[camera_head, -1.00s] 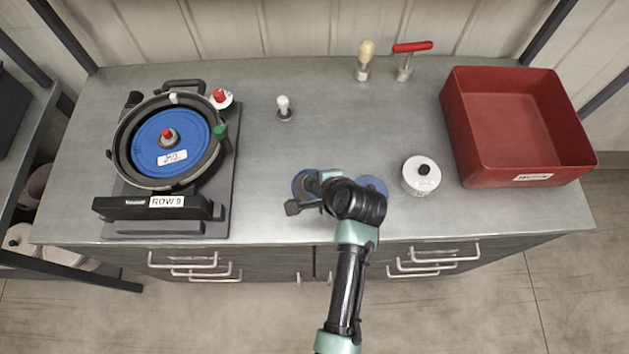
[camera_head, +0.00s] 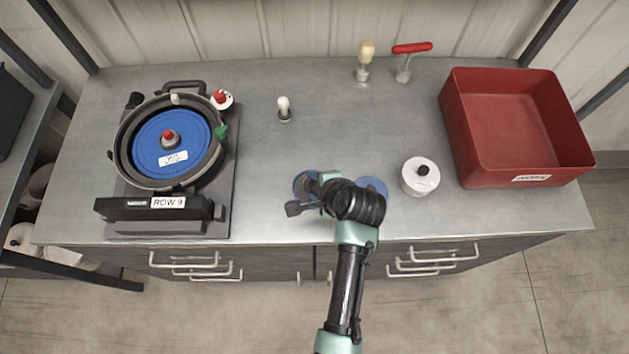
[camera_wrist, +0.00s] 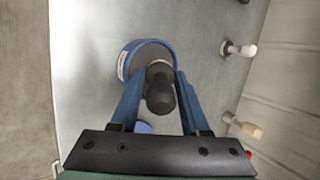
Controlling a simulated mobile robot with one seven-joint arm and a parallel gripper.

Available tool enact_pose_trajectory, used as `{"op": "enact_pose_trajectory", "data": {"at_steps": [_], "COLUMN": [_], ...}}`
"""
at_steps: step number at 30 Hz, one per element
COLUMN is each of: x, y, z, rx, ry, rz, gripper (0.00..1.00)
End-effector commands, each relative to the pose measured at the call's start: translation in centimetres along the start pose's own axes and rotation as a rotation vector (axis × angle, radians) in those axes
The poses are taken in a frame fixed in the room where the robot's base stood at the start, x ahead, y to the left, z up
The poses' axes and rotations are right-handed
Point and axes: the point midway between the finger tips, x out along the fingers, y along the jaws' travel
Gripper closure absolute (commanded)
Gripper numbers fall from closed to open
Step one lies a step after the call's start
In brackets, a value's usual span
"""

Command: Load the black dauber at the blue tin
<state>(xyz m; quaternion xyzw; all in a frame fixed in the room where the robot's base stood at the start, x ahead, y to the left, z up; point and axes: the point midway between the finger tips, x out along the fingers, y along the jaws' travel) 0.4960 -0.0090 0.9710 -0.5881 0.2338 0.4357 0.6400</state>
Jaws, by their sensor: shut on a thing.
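The blue tin (camera_wrist: 125,58) is round, with a white label on its side and a dark inside in the wrist view. In the head view the tin (camera_head: 300,183) is partly hidden by my gripper (camera_head: 316,190). The black dauber (camera_wrist: 161,97) shows a rounded black handle and a grey collar. My gripper (camera_wrist: 157,92) is shut on the dauber, one teal finger on each side. The dauber's lower end is at the tin's open top; I cannot tell how deep it sits.
A flat blue disc (camera_head: 374,185) and a white lidded pot (camera_head: 419,180) are right of my gripper. A red bin (camera_head: 515,120) stands further right. The seed meter (camera_head: 168,140) is at left. A white-handled tool (camera_head: 284,108) stands behind; the bench middle is clear.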

Motion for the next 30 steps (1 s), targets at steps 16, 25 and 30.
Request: {"op": "enact_pose_trajectory", "data": {"at_steps": [16, 25, 30], "x": [-3.7, -5.4, -5.4], "y": [-2.6, -3.8, -3.8], "z": [0.9, 1.3, 1.3], "rx": [0.000, 0.000, 0.000], "ry": [-0.001, -0.001, -0.001], "rz": [-0.002, -0.004, -0.005], "gripper": [1.00, 1.00, 1.00]}}
